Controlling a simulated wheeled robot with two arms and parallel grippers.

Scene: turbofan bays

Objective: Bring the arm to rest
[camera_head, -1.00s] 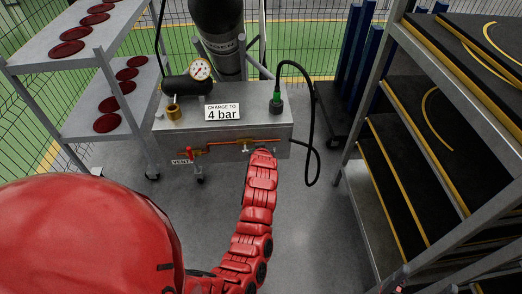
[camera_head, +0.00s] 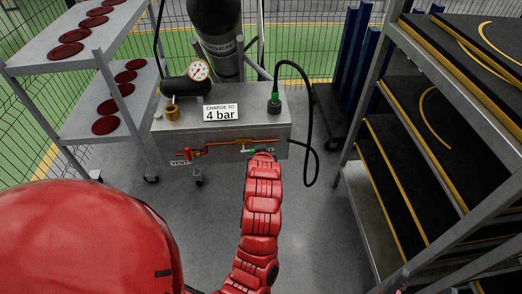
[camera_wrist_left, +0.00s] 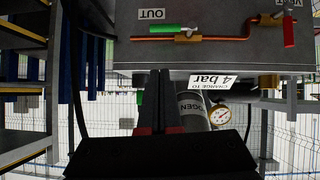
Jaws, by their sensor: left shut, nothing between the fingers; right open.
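My left arm reaches up the middle of the head view to the front of the grey charging cart (camera_head: 240,160). Its gripper is hidden behind the arm there. In the left wrist view, which is upside down, the left gripper (camera_wrist_left: 158,78) is shut and empty, in front of the cart and apart from the valves. The green valve handle (camera_wrist_left: 168,29) by the OUT label lies along the copper pipe (camera_wrist_left: 220,39). The red VENT handle (camera_wrist_left: 288,31) stands across the pipe. My right gripper (camera_head: 440,282) is open; only its tips show at the bottom right edge.
A pressure gauge (camera_head: 199,70), a "4 bar" sign (camera_head: 222,113) and a black hose (camera_head: 311,110) are on the cart. A rack with red discs (camera_head: 100,62) stands left, a shelf rack (camera_head: 385,225) right. Floor (camera_head: 318,225) between is clear.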

